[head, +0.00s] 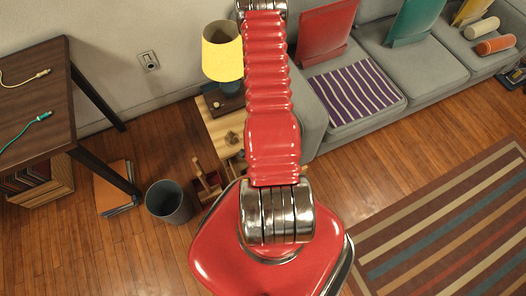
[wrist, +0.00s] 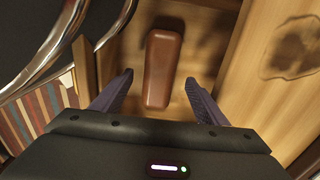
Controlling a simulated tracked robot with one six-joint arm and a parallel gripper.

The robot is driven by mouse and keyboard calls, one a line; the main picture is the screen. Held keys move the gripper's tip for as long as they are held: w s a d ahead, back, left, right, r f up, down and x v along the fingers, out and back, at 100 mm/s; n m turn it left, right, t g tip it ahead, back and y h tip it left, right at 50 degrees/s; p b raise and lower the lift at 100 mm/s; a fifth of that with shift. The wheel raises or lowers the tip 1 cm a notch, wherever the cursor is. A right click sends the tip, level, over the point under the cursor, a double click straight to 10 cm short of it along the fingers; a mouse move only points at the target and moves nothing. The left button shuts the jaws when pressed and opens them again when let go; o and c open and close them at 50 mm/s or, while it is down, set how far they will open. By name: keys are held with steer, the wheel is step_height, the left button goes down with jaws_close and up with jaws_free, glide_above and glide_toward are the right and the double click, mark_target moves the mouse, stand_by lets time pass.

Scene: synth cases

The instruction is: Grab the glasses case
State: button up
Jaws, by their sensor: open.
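A brown, oblong case with rounded edges (wrist: 162,68), which looks like the glasses case, lies on a wooden surface in the wrist view. Its long side runs up and down the picture. My gripper (wrist: 158,80) is open, with one dark finger to the left of the case's near half and one to the right. There is a gap between the case and each finger. I cannot tell how far above or below the case's top the fingertips are. In the head view my red arm hides the gripper, and I cannot make out the case there.
In the wrist view a pale wooden panel (wrist: 292,75) with a dark mark is close on the right. In the head view a side table (head: 216,122) holds a yellow lamp (head: 222,52). A wooden caddy (head: 207,184) and a grey bin (head: 169,202) stand on the floor.

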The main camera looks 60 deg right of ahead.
steer(key=shift+f, duration=2.2)
steer(key=shift+c, duration=0.2)
steer(key=c, duration=1.1)
steer(key=shift+r, duration=0.15)
steer(key=shift+r, duration=4.85)
